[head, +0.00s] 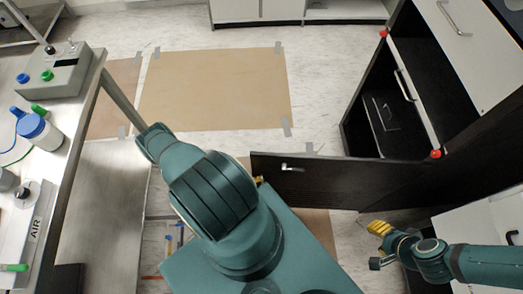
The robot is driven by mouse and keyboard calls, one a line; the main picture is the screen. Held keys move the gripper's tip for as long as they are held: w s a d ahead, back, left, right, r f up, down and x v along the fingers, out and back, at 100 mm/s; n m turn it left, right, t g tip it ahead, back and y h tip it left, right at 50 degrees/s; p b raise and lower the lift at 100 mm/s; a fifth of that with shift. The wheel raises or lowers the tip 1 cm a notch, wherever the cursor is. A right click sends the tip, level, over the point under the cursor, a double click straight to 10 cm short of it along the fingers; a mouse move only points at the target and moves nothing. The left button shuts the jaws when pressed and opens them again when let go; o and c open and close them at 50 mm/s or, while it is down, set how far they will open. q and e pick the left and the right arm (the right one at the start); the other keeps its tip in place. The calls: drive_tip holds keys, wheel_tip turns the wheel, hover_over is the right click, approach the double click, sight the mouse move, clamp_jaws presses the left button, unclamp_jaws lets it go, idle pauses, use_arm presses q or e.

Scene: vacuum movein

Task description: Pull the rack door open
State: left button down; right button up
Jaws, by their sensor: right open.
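The rack door (340,183) is a dark panel with a small silver handle (292,168) near its left end. It stands swung out from the dark rack (362,122) at the right, whose inside shows. My left gripper is mostly hidden behind my large teal arm; only a small yellow bit of it (260,180) shows at the door's free left edge. I cannot tell whether it touches the door. My right gripper (374,246) is open and empty, below the door and apart from it.
A bench (75,190) with a grey control box (58,74) and bottles stands left. Taped brown floor sheets (215,88) lie in open floor beyond the door.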

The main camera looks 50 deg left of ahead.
use_arm(q)
drive_tip(key=shift+s+d, duration=0.35)
drive_tip(key=shift+s, duration=0.05)
drive_tip(key=c, duration=1.1)
unclamp_jaws()
drive_tip(key=shift+o, duration=0.2)
drive_tip(key=s, duration=1.2)
